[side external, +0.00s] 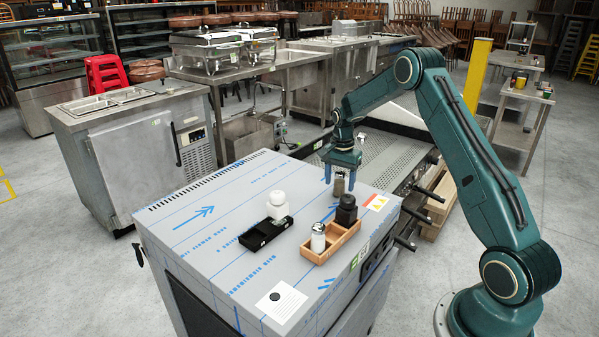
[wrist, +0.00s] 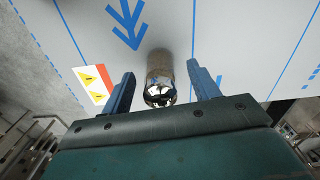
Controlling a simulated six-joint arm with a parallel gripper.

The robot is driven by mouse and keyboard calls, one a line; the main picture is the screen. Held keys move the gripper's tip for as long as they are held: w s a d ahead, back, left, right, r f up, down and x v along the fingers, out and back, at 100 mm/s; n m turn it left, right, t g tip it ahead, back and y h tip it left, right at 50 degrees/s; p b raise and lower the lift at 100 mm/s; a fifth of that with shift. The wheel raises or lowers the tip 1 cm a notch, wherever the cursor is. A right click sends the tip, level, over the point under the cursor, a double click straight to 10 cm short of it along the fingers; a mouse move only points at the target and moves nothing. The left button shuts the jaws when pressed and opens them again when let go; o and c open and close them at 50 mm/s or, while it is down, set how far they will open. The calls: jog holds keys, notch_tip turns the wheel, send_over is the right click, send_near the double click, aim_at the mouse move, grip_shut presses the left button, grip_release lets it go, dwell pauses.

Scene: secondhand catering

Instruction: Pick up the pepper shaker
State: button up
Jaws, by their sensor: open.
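The pepper shaker (side external: 339,187), a small cylinder with greyish-brown contents, stands on the film-covered cabinet top near its far right edge. In the wrist view the pepper shaker (wrist: 159,70) shows a shiny chrome cap facing the camera. My gripper (side external: 340,183) points down over it, open. In the wrist view the blue fingers of my gripper (wrist: 161,72) are on either side of the shaker, with a visible gap at each side. Whether a finger touches it cannot be told from the side view.
A wooden caddy (side external: 312,254) holds a white shaker (side external: 318,238) with a chrome cap and a black bottle (side external: 346,210). Left of it are a black tray (side external: 257,242) and a white bottle (side external: 278,205). The cabinet top's left part is clear. A warning label (wrist: 92,82) lies near the shaker.

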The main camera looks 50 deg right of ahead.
jog(key=shift+c, duration=0.2)
jog(key=c, duration=1.1)
jog(key=shift+r, duration=0.1)
notch_tip(320, 180, up, 20)
jog(key=shift+f, duration=0.1)
dwell(0.3)
